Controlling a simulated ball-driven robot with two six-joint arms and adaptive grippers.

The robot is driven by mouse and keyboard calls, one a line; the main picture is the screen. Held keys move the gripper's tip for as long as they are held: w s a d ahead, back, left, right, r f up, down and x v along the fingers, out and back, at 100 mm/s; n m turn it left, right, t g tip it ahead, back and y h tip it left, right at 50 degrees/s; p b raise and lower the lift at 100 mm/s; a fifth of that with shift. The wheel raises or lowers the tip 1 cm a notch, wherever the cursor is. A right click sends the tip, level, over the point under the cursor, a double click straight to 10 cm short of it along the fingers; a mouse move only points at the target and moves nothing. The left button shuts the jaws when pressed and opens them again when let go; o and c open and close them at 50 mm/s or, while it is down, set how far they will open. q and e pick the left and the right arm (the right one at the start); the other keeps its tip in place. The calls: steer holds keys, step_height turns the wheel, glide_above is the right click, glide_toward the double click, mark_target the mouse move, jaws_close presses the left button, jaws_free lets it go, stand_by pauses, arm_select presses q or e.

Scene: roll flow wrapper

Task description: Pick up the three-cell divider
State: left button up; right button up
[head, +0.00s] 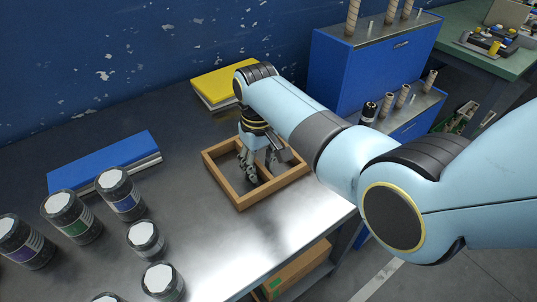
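The three-cell divider (275,189) is a brown wooden frame lying flat on the dark metal table, right of the middle. My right gripper (258,168) points down into the frame, its fingers inside the outer walls. Its dark fingers and the arm above cover much of the inside, so the inner partitions are mostly hidden. I cannot tell whether the fingers touch or close on a partition. My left gripper is not in view.
Several lidded jars (72,217) stand at the lower left. A blue book-like block (105,160) lies behind them, and a yellow one (218,86) lies behind the divider. A blue cabinet (365,65) with upright rolls stands at the right. The table between jars and divider is clear.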

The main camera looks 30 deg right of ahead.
steer(key=shift+f, duration=0.1)
steer(key=shift+c, duration=0.5)
jaws_close()
